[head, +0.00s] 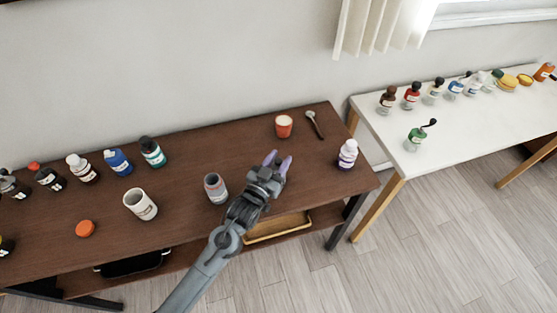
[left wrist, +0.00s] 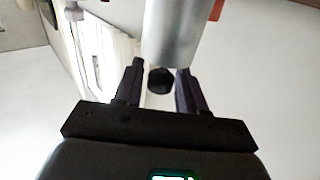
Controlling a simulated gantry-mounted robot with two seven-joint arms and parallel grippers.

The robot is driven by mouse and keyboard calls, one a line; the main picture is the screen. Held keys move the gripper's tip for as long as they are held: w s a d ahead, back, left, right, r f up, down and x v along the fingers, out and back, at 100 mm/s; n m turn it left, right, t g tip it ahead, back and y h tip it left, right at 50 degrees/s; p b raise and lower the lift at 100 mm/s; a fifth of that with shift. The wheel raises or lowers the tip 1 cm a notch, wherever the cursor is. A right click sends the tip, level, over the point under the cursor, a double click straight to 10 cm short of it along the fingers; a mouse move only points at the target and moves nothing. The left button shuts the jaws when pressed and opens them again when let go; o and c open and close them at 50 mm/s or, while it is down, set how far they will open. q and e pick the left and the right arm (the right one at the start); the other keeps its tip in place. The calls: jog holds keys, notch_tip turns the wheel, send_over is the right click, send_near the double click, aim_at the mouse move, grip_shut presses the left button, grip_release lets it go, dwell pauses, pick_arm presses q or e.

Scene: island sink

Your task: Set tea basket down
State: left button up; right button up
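My left gripper (head: 278,162) is over the right part of the brown table, its two purple fingertips apart with nothing clearly between them. In the left wrist view the fingers (left wrist: 160,88) also stand apart. A grey metallic cylinder (left wrist: 181,35) and a small dark round thing (left wrist: 160,80) show ahead of them there. I cannot tell what these are or whether they touch the fingers. No thing shows clearly as a tea basket. A tan shallow tray (head: 275,231) lies on the lower shelf, partly hidden by my arm. My right gripper is not in view.
On the brown table (head: 200,150) are a red cup (head: 283,126), a spoon-like tool (head: 315,124), a white bottle (head: 347,154), a grey-red container (head: 215,188), a white cup (head: 140,204) and several bottles at left. A white table (head: 460,130) with several bottles stands at right, beyond a gap.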

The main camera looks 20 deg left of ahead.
pick_arm(q)
jog(key=shift+o, duration=1.2)
jog(key=shift+r, duration=0.15)
jog(key=shift+s, duration=0.55)
jog(key=s+a+f+g, duration=0.1)
jog(key=s+g, duration=0.3)
jog(key=s, duration=0.7)
jog(key=s+a+f+g+y+p, duration=0.1)
jog(key=s+f+g, duration=0.3)
jog(key=s, duration=0.7)
jog(key=s+a+f+g+y, duration=0.1)
jog(key=s+a+f+g, duration=0.1)
jog(key=s+g, duration=0.4)
jog(key=s, duration=0.4)
jog(key=shift+s+a+f+p, duration=0.2)
jog(key=shift+s+f+p, duration=0.1)
jog(key=shift+s, duration=0.1)
